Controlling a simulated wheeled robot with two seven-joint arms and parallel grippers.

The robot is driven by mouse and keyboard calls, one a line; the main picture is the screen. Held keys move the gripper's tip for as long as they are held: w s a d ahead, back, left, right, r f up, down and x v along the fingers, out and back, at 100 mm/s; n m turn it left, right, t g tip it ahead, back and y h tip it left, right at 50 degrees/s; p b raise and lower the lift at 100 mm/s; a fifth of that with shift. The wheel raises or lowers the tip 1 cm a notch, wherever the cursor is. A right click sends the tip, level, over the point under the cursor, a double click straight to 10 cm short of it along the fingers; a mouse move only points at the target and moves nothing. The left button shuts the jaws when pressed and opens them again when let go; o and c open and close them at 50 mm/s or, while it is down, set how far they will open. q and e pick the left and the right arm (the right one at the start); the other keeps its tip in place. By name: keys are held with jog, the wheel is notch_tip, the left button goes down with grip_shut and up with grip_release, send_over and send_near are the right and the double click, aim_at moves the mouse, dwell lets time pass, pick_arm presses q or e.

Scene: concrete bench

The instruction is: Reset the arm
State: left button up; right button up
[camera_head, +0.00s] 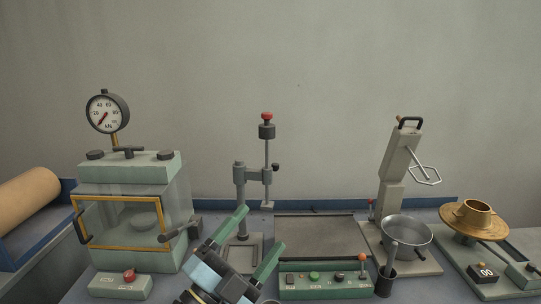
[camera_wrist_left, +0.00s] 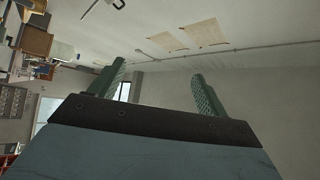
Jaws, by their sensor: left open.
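My left gripper (camera_head: 252,240) rises from the bottom middle of the head view. Its two green fingers are spread wide with nothing between them. In the left wrist view the same fingers (camera_wrist_left: 158,90) stand apart, with only the wall and ceiling of the room behind them. In the head view the gripper is in front of the press stand (camera_head: 240,190) and left of the flat dark plate (camera_head: 318,238), hiding part of the stand's base. My right gripper is not in either view.
A glass-fronted chamber with a dial gauge (camera_head: 107,111) stands at left, beside a tan roll (camera_head: 27,197). A green control box (camera_head: 325,285) is at front. A mixer with a metal bowl (camera_head: 404,234) and a brass cup on a disc (camera_head: 474,215) stand at right.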

pick_arm(q)
jog(key=w+a+f+n+t+y, duration=0.1)
jog(key=a+f+n+t+y, duration=0.1)
jog(key=a+f+n+y, duration=0.55)
jog(key=s+a+f+n+g+y, duration=0.3)
jog(key=s+f, duration=0.1)
jog(key=f, duration=0.1)
jog(key=s+a+f+n+g+y, duration=0.2)
jog(key=s+a+f+n+g, duration=0.1)
jog(key=f, duration=0.3)
jog(key=s+a+f+n+g+y, duration=0.3)
jog(key=s+a+f+n+g, duration=0.1)
jog(key=s+a+f, duration=0.1)
jog(key=shift+f+n+y, duration=0.25)
jog(key=shift+f+y, duration=0.1)
jog(key=shift+f, duration=0.2)
jog(key=s+f+g+h, duration=0.1)
jog(key=s+f+g, duration=0.15)
jog(key=s, duration=0.35)
jog(key=s+f+g, duration=0.2)
jog(key=s+g, duration=0.2)
jog(key=s, duration=0.2)
notch_tip(320, 180, down, 26)
jog(key=s+a, duration=0.2)
jog(key=s+a+f+g, duration=0.2)
jog(key=s+a+f, duration=0.2)
jog(key=s+f, duration=1)
jog(key=shift+s, duration=1.1)
